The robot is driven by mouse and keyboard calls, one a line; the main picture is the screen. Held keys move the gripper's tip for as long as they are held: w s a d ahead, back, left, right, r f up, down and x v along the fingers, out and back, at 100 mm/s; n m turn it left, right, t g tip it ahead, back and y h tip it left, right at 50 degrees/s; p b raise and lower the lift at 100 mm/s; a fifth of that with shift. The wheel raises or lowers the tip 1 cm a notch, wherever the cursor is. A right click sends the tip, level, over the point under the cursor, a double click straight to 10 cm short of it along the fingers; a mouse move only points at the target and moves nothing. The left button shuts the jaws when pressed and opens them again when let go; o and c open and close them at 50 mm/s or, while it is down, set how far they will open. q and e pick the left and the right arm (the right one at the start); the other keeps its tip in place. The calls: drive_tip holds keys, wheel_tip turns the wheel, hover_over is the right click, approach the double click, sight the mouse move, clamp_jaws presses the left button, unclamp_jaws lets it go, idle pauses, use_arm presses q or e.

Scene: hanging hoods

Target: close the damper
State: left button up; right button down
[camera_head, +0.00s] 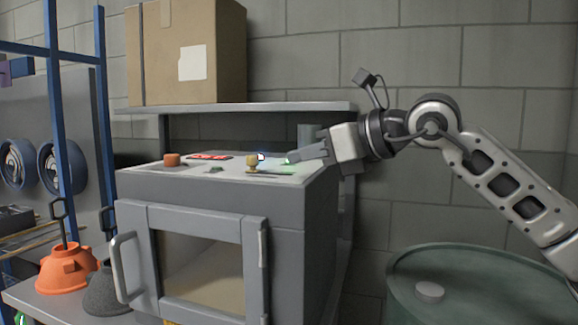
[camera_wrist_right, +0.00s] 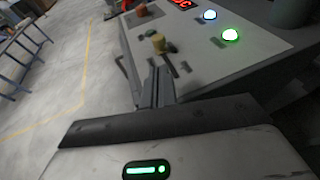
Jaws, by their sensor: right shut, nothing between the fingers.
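The grey furnace-like cabinet (camera_head: 230,215) has controls on its top panel. A small brass knob (camera_head: 251,161) stands there; it also shows in the wrist view (camera_wrist_right: 159,42), with small dark parts (camera_wrist_right: 185,67) beside it. I cannot tell for certain which part is the damper. My right gripper (camera_head: 290,158) comes in from the right over the panel, its fingers shut and empty. In the wrist view its fingertips (camera_wrist_right: 160,70) point towards the brass knob, apparently with a gap between. My left gripper is not in view.
On the panel are an orange knob (camera_head: 171,159), a red display (camera_head: 208,156), a white-blue light (camera_wrist_right: 210,14) and a green light (camera_wrist_right: 230,35). A cardboard box (camera_head: 190,55) sits on the shelf above. A green drum (camera_head: 470,285) stands at right.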

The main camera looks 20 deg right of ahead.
drive_tip(key=b+v, duration=0.1)
drive_tip(key=v, duration=0.6)
idle(0.4)
